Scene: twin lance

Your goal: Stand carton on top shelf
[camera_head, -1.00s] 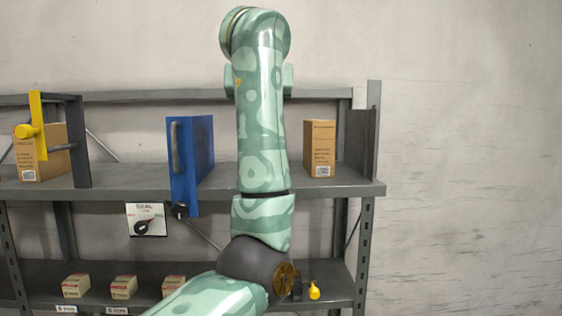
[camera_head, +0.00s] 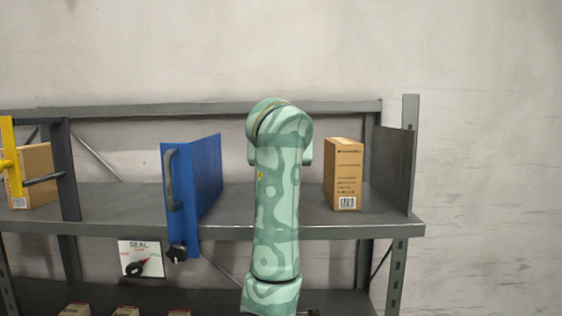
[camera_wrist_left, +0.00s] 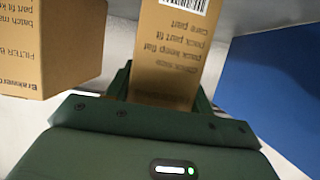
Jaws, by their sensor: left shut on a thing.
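My left gripper (camera_wrist_left: 161,88) is shut on a brown carton (camera_wrist_left: 172,50), seen in the left wrist view with its printing upside down. In the head view my arm hides this carton and the gripper. A second brown carton (camera_head: 344,174) stands upright on the grey top shelf (camera_head: 120,221), right of my arm. It also shows at the left of the left wrist view (camera_wrist_left: 48,45), apart from the held carton. Whether the held carton touches the shelf I cannot tell. My right gripper is not in view.
A blue panel with a handle (camera_head: 206,185) stands on the shelf left of my arm. A carton (camera_head: 36,178) sits at the far left behind a yellow-and-grey frame (camera_head: 66,170). A seal sign (camera_head: 141,259) hangs below the shelf edge. A grey end plate (camera_head: 393,168) closes the right.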

